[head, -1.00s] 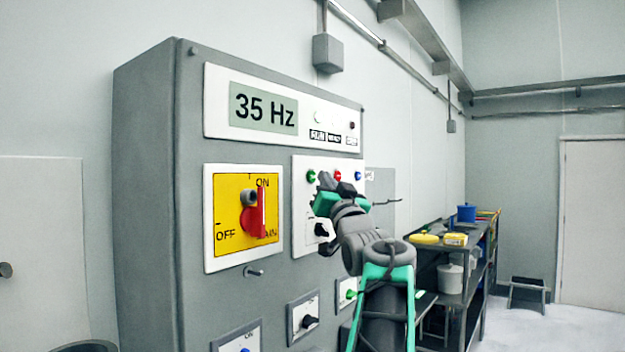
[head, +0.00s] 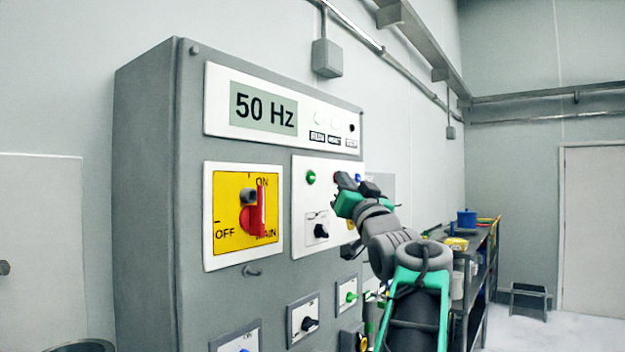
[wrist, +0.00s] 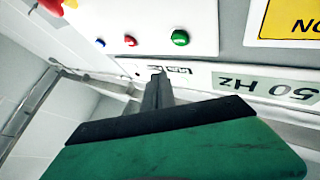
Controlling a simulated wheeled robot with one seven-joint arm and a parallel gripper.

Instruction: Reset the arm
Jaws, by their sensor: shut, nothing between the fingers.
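My gripper (head: 344,184) is at the right edge of the grey control cabinet (head: 150,200), in front of its white button panel (head: 303,200). The fingers are shut and empty, and they also show in the wrist view (wrist: 157,92). In the head view I cannot tell the gap to the panel; it partly covers the red button. The wrist view shows the blue button (wrist: 100,42), red button (wrist: 130,40) and green button (wrist: 180,37) apart from the fingers. The display (head: 264,108) reads 50 Hz. A black knob (head: 321,231) is below the green button.
The yellow main switch (head: 243,215) has a red handle standing upright at ON. Smaller knobs sit lower on the cabinet (head: 309,323). Open floor (head: 560,330) lies at the right.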

